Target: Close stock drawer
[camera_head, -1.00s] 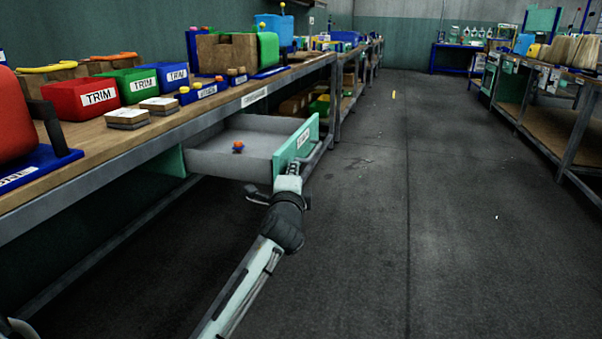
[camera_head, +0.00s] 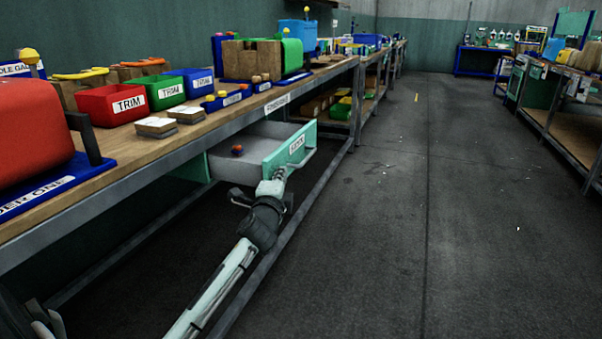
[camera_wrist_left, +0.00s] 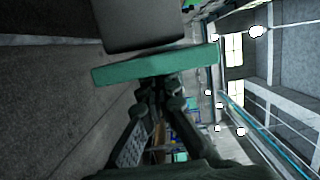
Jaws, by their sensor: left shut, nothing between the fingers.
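The stock drawer (camera_head: 232,168) is a grey tray with a green front panel (camera_head: 290,149) that bears a label and a handle (camera_head: 308,158). It stands partly out from under the workbench. A small orange and blue item (camera_head: 237,150) lies inside it. My left gripper (camera_head: 272,186) is shut and empty, at the lower near part of the green front; whether it touches is hard to tell. In the left wrist view the green panel (camera_wrist_left: 155,64) lies just beyond the fingers (camera_wrist_left: 158,92), with the grey drawer body behind it. My right gripper is not in view.
The workbench (camera_head: 170,146) carries red (camera_head: 110,103), green and blue TRIM bins and other fixtures. A lower bench rail (camera_head: 290,235) runs beside my left arm. Open floor (camera_head: 400,230) lies to the right, with another bench (camera_head: 565,135) beyond.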

